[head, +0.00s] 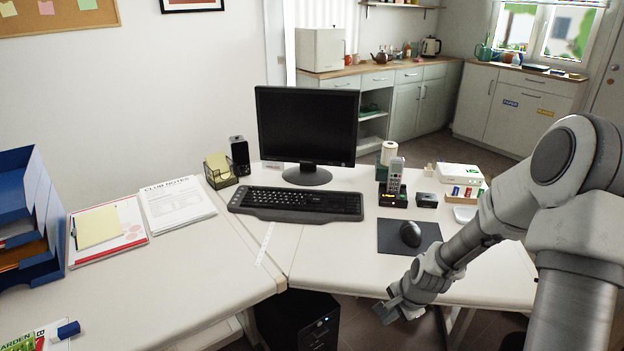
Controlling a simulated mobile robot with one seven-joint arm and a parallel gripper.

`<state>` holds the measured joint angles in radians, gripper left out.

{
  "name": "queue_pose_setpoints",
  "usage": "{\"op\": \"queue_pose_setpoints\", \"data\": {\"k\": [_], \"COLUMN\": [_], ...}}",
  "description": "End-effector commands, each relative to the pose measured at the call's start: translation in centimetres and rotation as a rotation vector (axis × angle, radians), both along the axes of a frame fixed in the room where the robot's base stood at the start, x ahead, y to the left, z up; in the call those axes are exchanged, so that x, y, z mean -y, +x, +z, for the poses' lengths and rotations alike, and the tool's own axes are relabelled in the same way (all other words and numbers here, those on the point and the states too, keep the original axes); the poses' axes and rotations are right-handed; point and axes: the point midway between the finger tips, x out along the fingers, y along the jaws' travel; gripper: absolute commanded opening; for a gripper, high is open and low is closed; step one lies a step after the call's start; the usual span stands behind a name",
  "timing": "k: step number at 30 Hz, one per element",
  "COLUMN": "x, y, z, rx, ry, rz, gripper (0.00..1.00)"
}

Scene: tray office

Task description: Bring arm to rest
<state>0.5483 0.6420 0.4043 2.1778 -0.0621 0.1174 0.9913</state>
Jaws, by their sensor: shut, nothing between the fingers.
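My gripper (386,312) is at the front edge of the right desk, at the lower middle of the head view. Its fingers are shut with nothing held between them. My arm comes in from the right side of the view and reaches down and left to the gripper. The gripper is in front of the black mouse pad (393,236) and the mouse (410,234), apart from both. Part of the desk's right side is hidden behind my arm.
The white desk (330,267) holds a keyboard (296,204), a monitor (306,125) and a cordless phone (395,178). Papers (177,204) and a blue tray stack (32,215) are at left. A black computer case (300,322) stands below. Bare desk lies between keyboard and front edge.

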Motion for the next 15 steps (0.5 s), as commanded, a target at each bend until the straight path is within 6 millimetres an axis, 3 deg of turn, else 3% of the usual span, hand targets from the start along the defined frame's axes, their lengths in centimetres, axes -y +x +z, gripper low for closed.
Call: {"op": "queue_pose_setpoints", "data": {"k": [1, 15], "x": [0.2, 0.7], "y": [-0.2, -5.5], "z": [2.0, 16.9], "rx": [0.012, 0.076], "ry": [-0.044, -0.351], "rz": [0.047, 0.432], "gripper": [0.00, 0.00]}}
